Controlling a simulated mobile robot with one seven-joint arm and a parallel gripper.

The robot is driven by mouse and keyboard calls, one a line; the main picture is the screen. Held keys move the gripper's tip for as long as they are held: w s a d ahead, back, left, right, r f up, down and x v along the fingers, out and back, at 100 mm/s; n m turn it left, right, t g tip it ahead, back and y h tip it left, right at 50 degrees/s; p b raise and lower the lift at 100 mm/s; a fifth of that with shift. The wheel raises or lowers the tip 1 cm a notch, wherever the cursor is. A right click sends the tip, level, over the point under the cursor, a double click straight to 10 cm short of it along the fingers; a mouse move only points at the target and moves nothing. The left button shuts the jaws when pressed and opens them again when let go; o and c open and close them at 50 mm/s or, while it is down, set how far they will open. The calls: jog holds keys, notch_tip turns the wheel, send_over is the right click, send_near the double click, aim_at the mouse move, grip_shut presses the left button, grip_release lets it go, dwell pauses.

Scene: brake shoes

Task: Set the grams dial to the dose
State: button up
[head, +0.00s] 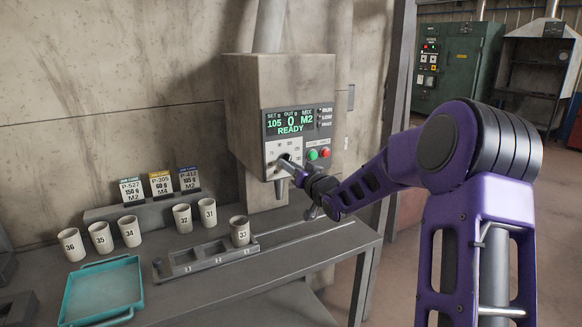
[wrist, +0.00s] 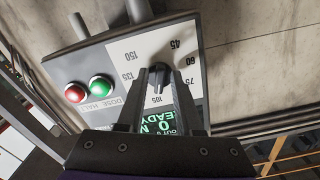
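The grams dial (wrist: 159,76) is a dark knob on a light scale plate on the front of the dosing machine. Numbers such as 45, 75, 135 and 150 ring it in the wrist view, and 105 shows between my fingers. My gripper (wrist: 158,82) has a finger on each side of the knob and appears shut on it. In the head view my gripper (head: 298,174) is at the dial, largely hiding it. The display (head: 290,122) reads set 105 g, out 0, mix M2, READY. Three dose cards (head: 161,185) read P-527 150 g, P-305 60 g and P-412 105 g.
Green (head: 313,155) and red (head: 325,153) buttons sit right of the dial. Numbered cups (head: 130,231) stand on the bench; cup 33 (head: 240,231) is at the slotted rail (head: 190,262). A teal tray (head: 100,290) lies at front left. A pipe is above the machine.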

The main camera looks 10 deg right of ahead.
jog(key=shift+o, duration=0.4)
jog(key=v, duration=1.7)
jog(key=shift+s, duration=0.2)
